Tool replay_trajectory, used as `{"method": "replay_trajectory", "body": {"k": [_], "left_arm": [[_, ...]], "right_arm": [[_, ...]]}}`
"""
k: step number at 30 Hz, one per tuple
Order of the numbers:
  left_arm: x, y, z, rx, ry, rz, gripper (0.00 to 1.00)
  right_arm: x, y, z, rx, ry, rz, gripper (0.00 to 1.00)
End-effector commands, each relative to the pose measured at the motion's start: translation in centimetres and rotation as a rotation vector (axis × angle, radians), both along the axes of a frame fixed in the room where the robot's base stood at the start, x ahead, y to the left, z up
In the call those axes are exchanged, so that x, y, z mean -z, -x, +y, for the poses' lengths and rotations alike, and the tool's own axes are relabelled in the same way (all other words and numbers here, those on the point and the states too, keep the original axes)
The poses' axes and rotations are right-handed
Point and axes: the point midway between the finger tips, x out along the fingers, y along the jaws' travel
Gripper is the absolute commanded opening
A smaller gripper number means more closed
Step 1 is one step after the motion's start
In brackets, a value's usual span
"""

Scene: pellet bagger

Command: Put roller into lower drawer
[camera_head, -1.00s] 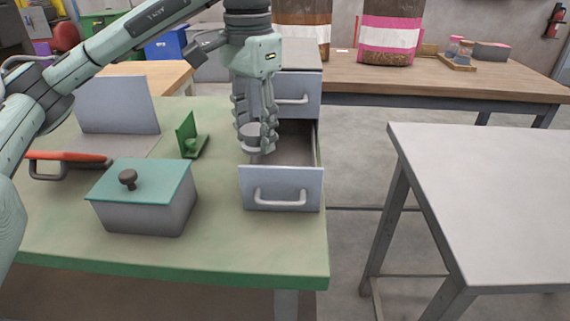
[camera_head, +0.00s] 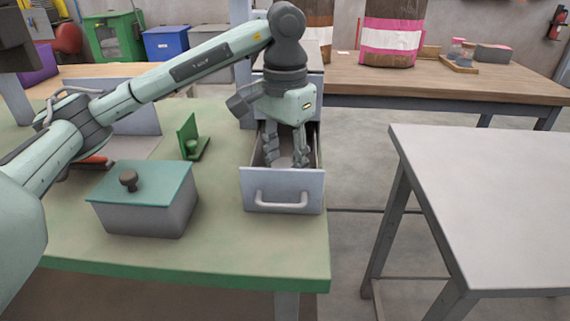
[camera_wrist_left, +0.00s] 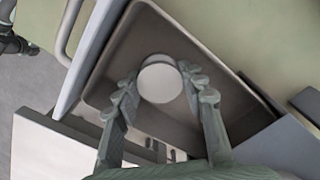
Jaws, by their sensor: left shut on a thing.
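The lower drawer (camera_head: 250,182) of the small grey cabinet is pulled open towards me. My left gripper (camera_head: 286,163) points straight down inside it. The roller, a short pale grey cylinder (camera_wrist_left: 160,80), is between the two fingers of my left gripper (camera_wrist_left: 160,88) in the left wrist view. The gripper is shut on it. The roller's round end faces the camera and the brown drawer floor shows around it. I cannot tell whether the roller touches the floor. In the head view the fingers and drawer front hide most of it. My right gripper is not in view.
A grey box with a teal lid (camera_head: 145,185) stands left of the drawer on the green table (camera_head: 230,245). A small green bracket (camera_head: 190,140) stands behind the box. A bare grey table (camera_head: 500,200) is to the right, across a gap.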

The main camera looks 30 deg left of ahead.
Motion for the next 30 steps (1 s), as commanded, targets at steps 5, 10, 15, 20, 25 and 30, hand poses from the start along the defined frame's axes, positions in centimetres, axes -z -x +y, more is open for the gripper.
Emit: {"method": "replay_trajectory", "body": {"k": [5,10,15,20,25,30], "left_arm": [[0.2,0.0,0.0,0.0,0.0,-0.001,0.07],[0.2,0.0,0.0,0.0,0.0,0.0,0.5],[0.2,0.0,0.0,0.0,0.0,0.0,0.61],[0.2,0.0,0.0,0.0,0.0,0.0,0.61],[-0.2,0.0,0.0,0.0,0.0,0.0,0.61],[-3.1,-0.1,-0.1,0.0,0.002,-0.006,0.61]], "right_arm": [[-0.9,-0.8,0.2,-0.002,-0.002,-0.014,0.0],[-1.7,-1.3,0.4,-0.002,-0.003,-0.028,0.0],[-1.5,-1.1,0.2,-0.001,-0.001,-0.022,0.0],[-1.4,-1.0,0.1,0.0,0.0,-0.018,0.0],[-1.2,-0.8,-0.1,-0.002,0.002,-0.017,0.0],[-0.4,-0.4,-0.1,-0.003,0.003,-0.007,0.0]]}}
